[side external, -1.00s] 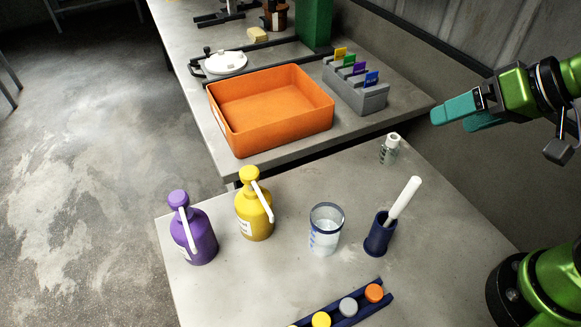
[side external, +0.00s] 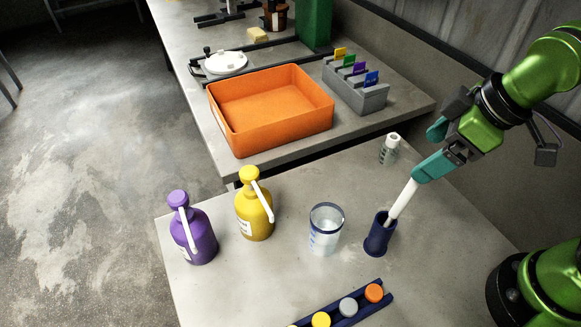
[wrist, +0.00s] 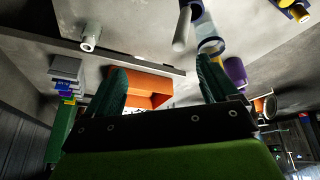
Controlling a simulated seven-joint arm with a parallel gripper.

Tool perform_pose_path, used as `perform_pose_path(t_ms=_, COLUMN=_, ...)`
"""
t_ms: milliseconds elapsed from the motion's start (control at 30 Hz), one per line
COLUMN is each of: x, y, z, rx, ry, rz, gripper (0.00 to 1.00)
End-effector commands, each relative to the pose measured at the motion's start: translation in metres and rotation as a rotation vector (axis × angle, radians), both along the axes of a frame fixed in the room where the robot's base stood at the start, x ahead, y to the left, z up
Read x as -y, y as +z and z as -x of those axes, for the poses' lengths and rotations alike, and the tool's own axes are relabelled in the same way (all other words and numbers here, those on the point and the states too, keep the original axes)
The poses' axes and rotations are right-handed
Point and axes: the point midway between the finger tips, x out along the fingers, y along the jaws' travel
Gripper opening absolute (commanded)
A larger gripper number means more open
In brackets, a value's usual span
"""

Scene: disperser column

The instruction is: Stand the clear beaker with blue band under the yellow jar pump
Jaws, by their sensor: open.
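The clear beaker with blue band (side external: 325,232) stands upright on the near table, right of the yellow pump jar (side external: 254,213) and apart from it. The jar's white spout (side external: 263,201) slants down toward the beaker's side. Nothing stands under the spout. My gripper (side external: 431,150) is open, tilted and above the table, to the upper right of the beaker. In the side view its lower finger overlaps the top of a white rod. In the wrist view nothing shows held between the fingers (wrist: 160,88).
A dark blue holder (side external: 378,238) with the white rod (side external: 402,200) stands just right of the beaker. A purple pump jar (side external: 193,238) stands left of the yellow one. A small bottle (side external: 390,150) stands behind. A blue rack (side external: 372,306) with coloured caps lies in front.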

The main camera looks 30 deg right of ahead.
Motion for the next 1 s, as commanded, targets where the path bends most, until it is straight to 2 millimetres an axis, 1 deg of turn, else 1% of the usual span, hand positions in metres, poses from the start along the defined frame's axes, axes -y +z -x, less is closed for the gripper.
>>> perform_pose_path(t_ms=33, x=-0.015, y=-0.005, z=0.0, rx=0.013, ry=0.19, rz=0.083, gripper=0.87)
perform_pose_path(t_ms=167, x=-0.048, y=-0.014, z=0.002, rx=0.074, ry=0.692, rz=0.289, gripper=0.87)
perform_pose_path(t_ms=200, x=-0.058, y=-0.017, z=0.003, rx=0.095, ry=0.848, rz=0.349, gripper=0.87)
perform_pose_path(t_ms=267, x=-0.071, y=-0.021, z=0.005, rx=0.131, ry=1.079, rz=0.436, gripper=0.87)
perform_pose_path(t_ms=300, x=-0.08, y=-0.023, z=0.006, rx=0.155, ry=1.232, rz=0.492, gripper=0.87)
perform_pose_path(t_ms=367, x=-0.093, y=-0.026, z=0.008, rx=0.195, ry=1.455, rz=0.572, gripper=0.87)
perform_pose_path(t_ms=400, x=-0.101, y=-0.027, z=0.01, rx=0.223, ry=1.602, rz=0.624, gripper=0.87)
perform_pose_path(t_ms=467, x=-0.111, y=-0.029, z=0.011, rx=0.268, ry=1.816, rz=0.702, gripper=0.87)
perform_pose_path(t_ms=500, x=-0.117, y=-0.03, z=0.012, rx=0.297, ry=1.952, rz=0.753, gripper=0.87)
perform_pose_path(t_ms=600, x=-0.127, y=-0.029, z=0.011, rx=0.37, ry=2.245, rz=0.873, gripper=0.87)
perform_pose_path(t_ms=700, x=-0.131, y=-0.025, z=0.007, rx=0.428, ry=2.456, rz=0.978, gripper=0.87)
perform_pose_path(t_ms=800, x=-0.131, y=-0.023, z=0.005, rx=0.459, ry=2.593, rz=1.044, gripper=0.87)
perform_pose_path(t_ms=933, x=-0.131, y=-0.025, z=0.004, rx=0.475, ry=2.677, rz=1.077, gripper=0.87)
perform_pose_path(t_ms=1000, x=-0.131, y=-0.031, z=0.002, rx=0.473, ry=2.691, rz=1.08, gripper=0.87)
